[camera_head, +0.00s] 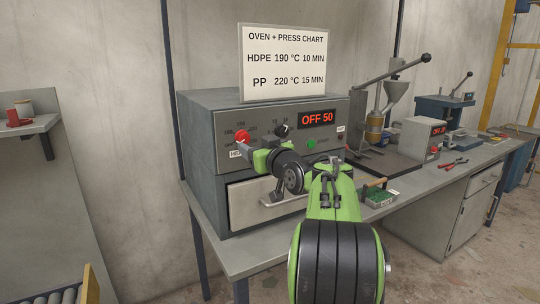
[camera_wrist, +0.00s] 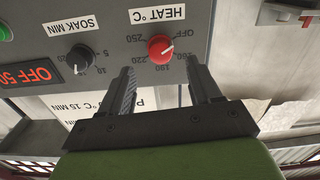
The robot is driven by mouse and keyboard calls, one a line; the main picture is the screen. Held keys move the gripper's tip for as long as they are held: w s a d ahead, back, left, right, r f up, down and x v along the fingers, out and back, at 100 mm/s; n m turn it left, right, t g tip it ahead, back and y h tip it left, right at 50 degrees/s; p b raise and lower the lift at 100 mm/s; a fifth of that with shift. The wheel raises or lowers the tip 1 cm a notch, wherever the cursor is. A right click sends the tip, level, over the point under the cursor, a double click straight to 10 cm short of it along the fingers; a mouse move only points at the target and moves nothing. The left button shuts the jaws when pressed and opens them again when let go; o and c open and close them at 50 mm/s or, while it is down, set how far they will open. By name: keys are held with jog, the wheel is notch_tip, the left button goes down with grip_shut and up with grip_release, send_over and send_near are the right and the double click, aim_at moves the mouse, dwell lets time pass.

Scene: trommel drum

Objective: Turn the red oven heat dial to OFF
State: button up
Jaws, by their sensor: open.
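The red heat dial (camera_head: 242,136) is on the upper left of the grey oven's front panel (camera_head: 225,125). In the wrist view, which is upside down, the red dial (camera_wrist: 160,49) sits just beyond my fingertips, under the HEAT °C label. Its white mark points toward the upper right of that picture, roughly toward the OFF print. The red display (camera_head: 317,119) reads "OFF 50". My gripper (camera_wrist: 160,68) is open, with its two dark fingers apart below the dial in that view. In the head view my gripper (camera_head: 243,150) is close to the dial; contact cannot be told.
A black soak dial (camera_head: 281,130) and a green button (camera_head: 311,143) are on the same panel. The oven drawer (camera_head: 248,205) has a protruding handle below. A chart (camera_head: 286,62) stands on top. A press (camera_head: 378,115) and tools are to the right.

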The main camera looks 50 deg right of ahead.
jog(key=v, duration=1)
jog(key=shift+s+a, duration=0.15)
jog(key=shift+s, duration=0.2)
